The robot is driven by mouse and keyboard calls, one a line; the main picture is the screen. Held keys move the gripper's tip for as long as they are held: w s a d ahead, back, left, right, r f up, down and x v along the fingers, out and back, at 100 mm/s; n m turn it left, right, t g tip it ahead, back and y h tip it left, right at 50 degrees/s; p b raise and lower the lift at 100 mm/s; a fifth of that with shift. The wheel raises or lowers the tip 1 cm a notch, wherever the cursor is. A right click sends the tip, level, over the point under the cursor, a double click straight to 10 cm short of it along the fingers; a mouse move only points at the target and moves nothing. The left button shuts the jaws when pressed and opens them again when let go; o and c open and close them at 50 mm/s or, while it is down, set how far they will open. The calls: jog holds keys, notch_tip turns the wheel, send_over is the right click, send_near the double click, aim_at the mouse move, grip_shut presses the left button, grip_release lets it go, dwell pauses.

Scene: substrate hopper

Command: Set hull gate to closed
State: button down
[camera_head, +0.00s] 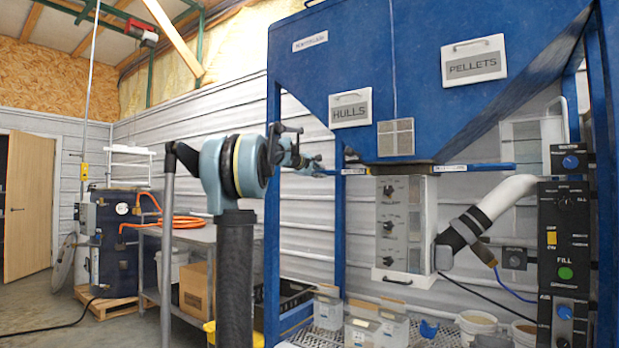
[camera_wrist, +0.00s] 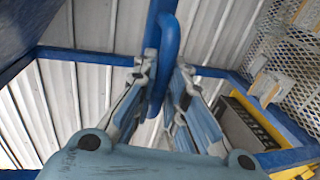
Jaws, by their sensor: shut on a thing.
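The blue hopper (camera_head: 420,90) has a HULLS sign (camera_head: 350,109) on its left side. Below it, a blue gate bar (camera_head: 345,172) with a small label sticks out to the left under the hopper. My gripper (camera_head: 318,164) is at the left outer end of this bar. In the wrist view, a blue looped gate handle (camera_wrist: 171,45) runs between the two fingers of my gripper (camera_wrist: 166,72), which are shut on it. The label text is too small to read, and the inside of the gate is hidden.
A second blue bar (camera_head: 490,166) sticks out to the right under the PELLETS sign (camera_head: 473,63). A blue frame post (camera_head: 273,220) stands left of the gate. A grey control box (camera_head: 405,225) hangs below the hopper. Bins (camera_head: 362,328) stand beneath.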

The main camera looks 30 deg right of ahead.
jog(key=shift+s+d+f, duration=0.1)
jog(key=shift+s+d, duration=0.1)
jog(key=shift+s, duration=0.3)
jog(key=shift+s+d+f, duration=0.1)
jog(key=shift+s+d, duration=0.05)
jog(key=shift+s, duration=0.3)
jog(key=c, duration=1.6)
grip_release()
jog(key=shift+s, duration=0.15)
jog(key=shift+c, duration=0.2)
jog(key=shift+r, duration=0.1)
jog(key=shift+a+r, duration=0.15)
jog(key=shift+a, duration=0.4)
jog(key=v, duration=1)
jog(key=shift+s+a, duration=0.25)
jog(key=shift+a, duration=0.1)
